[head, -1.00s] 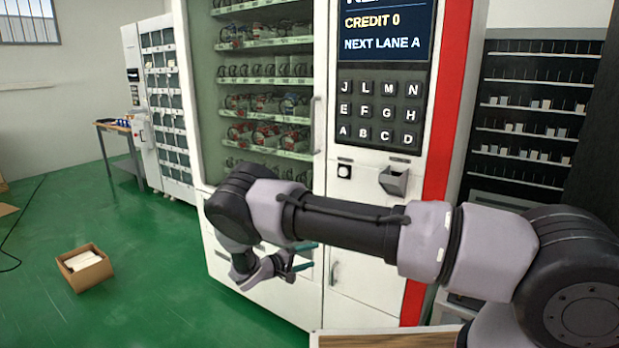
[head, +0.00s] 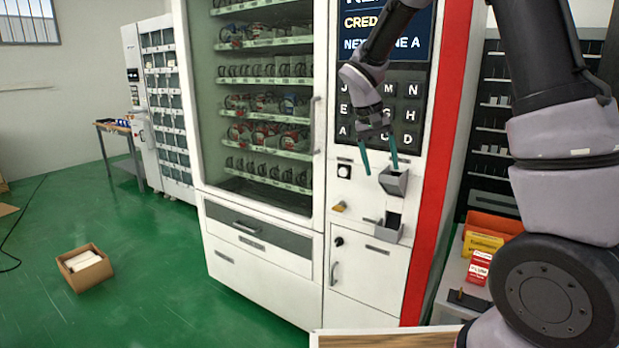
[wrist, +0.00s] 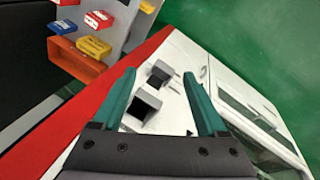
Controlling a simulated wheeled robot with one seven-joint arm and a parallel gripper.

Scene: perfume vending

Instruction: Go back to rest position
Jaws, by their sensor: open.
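My gripper (head: 379,158) hangs in front of the vending machine's keypad, with its teal fingers spread and pointing down. Nothing is between the fingers. The white vending machine (head: 262,272) with a red side strip fills the middle of the head view. A grey cup-like holder (head: 394,181) on its front panel sits just below the fingertips. A second grey holder (head: 388,229) is lower down. In the wrist view the open fingers (wrist: 160,92) frame both holders, and nothing is held. My arm covers part of the screen and keypad.
An orange bin (head: 493,224) with yellow and red boxes (head: 480,265) stands on a side table at right. A cardboard box (head: 84,268) lies on the green floor at left. A wooden-edged surface (head: 385,340) is at the bottom. The left floor has free room.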

